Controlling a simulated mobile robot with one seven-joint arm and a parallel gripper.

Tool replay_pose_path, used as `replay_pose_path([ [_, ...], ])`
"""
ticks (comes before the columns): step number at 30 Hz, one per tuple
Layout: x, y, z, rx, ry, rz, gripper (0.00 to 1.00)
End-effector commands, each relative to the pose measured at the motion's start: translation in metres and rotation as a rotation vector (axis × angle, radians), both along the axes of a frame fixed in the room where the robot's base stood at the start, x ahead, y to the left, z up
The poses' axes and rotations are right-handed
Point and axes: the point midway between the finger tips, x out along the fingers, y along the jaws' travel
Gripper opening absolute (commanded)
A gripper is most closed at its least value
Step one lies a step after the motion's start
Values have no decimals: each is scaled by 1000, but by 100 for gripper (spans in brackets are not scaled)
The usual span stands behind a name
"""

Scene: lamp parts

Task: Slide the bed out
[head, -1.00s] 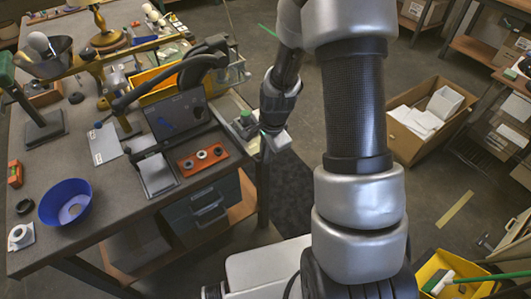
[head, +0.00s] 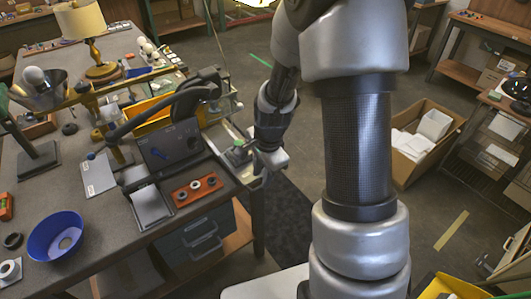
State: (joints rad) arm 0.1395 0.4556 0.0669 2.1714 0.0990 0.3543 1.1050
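My gripper (head: 272,158) hangs at the right edge of the workbench, pointing down. Its fingertips are small and partly hidden, so I cannot tell whether it is open or shut. Just left of it is a pale, narrow tray-like bed (head: 245,174) along the bench edge, with a small dark and green piece (head: 238,154) at its far part. I cannot tell whether my gripper touches the bed. A dark machine (head: 170,145) with a curved black arm stands to the left of the bed.
A red-brown block with dark rings (head: 196,190), a grey plate (head: 152,207) and a blue bowl (head: 56,236) are on the bench. A brass lamp (head: 97,55) stands at the back. Drawers (head: 200,235) are below. An open carton (head: 425,145) is on the floor at right.

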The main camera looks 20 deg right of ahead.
Motion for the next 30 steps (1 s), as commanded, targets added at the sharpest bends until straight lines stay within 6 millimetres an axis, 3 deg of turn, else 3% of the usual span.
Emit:
replay_pose_path([
  [1, -1, -1, 16, 0, -6, 0, 29],
  [6, -8, -3, 58, -1, -5, 1, 29],
  [15, -18, -6, 109, 0, -1, 0, 29],
  [21, -21, -6, 120, 0, 2, 0, 29],
  [30, -21, -6, 120, 0, 3, 0, 29],
])
